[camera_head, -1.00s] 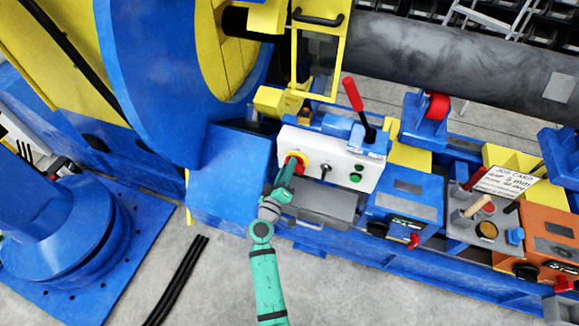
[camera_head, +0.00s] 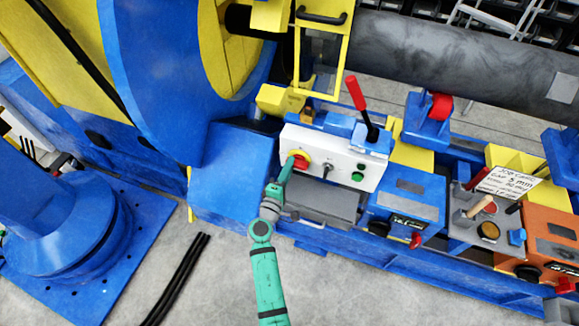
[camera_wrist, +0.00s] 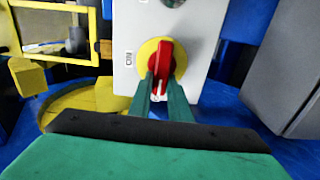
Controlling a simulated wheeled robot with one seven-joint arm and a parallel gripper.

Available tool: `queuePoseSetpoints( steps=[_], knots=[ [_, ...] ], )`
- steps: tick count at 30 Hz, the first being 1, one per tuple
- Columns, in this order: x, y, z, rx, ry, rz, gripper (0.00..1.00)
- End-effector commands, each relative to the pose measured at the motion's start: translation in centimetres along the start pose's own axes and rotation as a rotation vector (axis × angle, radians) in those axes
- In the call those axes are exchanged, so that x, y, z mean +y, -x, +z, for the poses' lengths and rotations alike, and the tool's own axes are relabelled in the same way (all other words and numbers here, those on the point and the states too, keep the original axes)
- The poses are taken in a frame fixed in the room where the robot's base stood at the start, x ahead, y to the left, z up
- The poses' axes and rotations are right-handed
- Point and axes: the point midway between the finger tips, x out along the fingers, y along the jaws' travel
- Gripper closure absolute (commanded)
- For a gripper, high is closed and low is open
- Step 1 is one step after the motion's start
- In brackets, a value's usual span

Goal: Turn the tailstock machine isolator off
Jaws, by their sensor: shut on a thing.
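The isolator is a red rotary handle (camera_wrist: 160,64) on a round yellow plate (camera_wrist: 145,52), mounted on a white control box. In the head view the red handle (camera_head: 295,161) is at the left end of the box front, partly covered by my gripper. My green gripper (camera_wrist: 159,92) has one finger on each side of the handle's lower part and is shut on it. It also shows in the head view (camera_head: 287,172). In the wrist view the handle stands nearly upright, leaning slightly, and an ON mark (camera_wrist: 128,59) is on the box left of the plate.
The white box (camera_head: 338,170) also carries a black switch (camera_head: 327,168) and green buttons (camera_head: 358,176). A red-handled lever (camera_head: 357,94) stands behind it. A grey block (camera_head: 325,205) lies below the box, and a big blue wheel (camera_head: 165,80) is to the left.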

Motion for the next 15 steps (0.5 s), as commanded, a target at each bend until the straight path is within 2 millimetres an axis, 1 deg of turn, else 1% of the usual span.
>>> queuePoseSetpoints(
  steps=[14, 15],
  knots=[
    [-0.10, -0.02, 0.08, -0.001, 0.017, -0.001, 1.00],
    [-0.10, -0.01, 0.07, -0.001, 0.017, -0.001, 0.78]
  ],
)
